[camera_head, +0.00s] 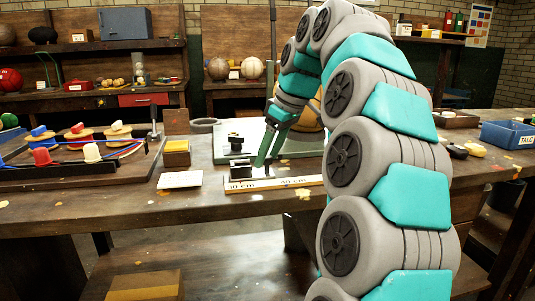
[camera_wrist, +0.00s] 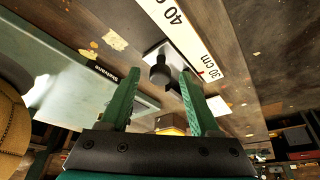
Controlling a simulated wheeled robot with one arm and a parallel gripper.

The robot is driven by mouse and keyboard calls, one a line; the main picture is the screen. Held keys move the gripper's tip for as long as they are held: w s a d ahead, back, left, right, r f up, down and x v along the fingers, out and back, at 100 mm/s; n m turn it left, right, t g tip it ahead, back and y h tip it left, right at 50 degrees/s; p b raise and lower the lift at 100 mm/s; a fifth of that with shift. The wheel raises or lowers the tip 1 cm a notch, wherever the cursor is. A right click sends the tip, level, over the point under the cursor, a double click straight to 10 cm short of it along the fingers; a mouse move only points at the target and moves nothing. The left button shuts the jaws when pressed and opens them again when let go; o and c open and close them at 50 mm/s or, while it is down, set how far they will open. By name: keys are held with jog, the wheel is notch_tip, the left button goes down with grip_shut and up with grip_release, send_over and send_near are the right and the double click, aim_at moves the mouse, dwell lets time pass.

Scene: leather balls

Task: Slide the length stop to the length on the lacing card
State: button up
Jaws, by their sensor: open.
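In the head view the stop (camera_head: 240,170) shows dark at the back edge of the scale (camera_head: 275,183), near the 30 cm mark. A small red line shows at the scale's edge beside the stop in the wrist view. My gripper (camera_wrist: 160,75) is open, its green fingers apart with the knob between their tips in the picture; contact cannot be told. A white card (camera_head: 180,180), perhaps the lacing card, lies left of the scale; its writing is unreadable.
A pale green board (camera_head: 300,145) lies behind the scale. A yellow-topped block (camera_head: 176,153) stands behind the card. A tray of laces and spools (camera_head: 80,170) is at left. A blue box (camera_head: 508,134) is at right.

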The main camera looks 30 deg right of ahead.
grip_shut()
dwell(0.4)
dwell(0.9)
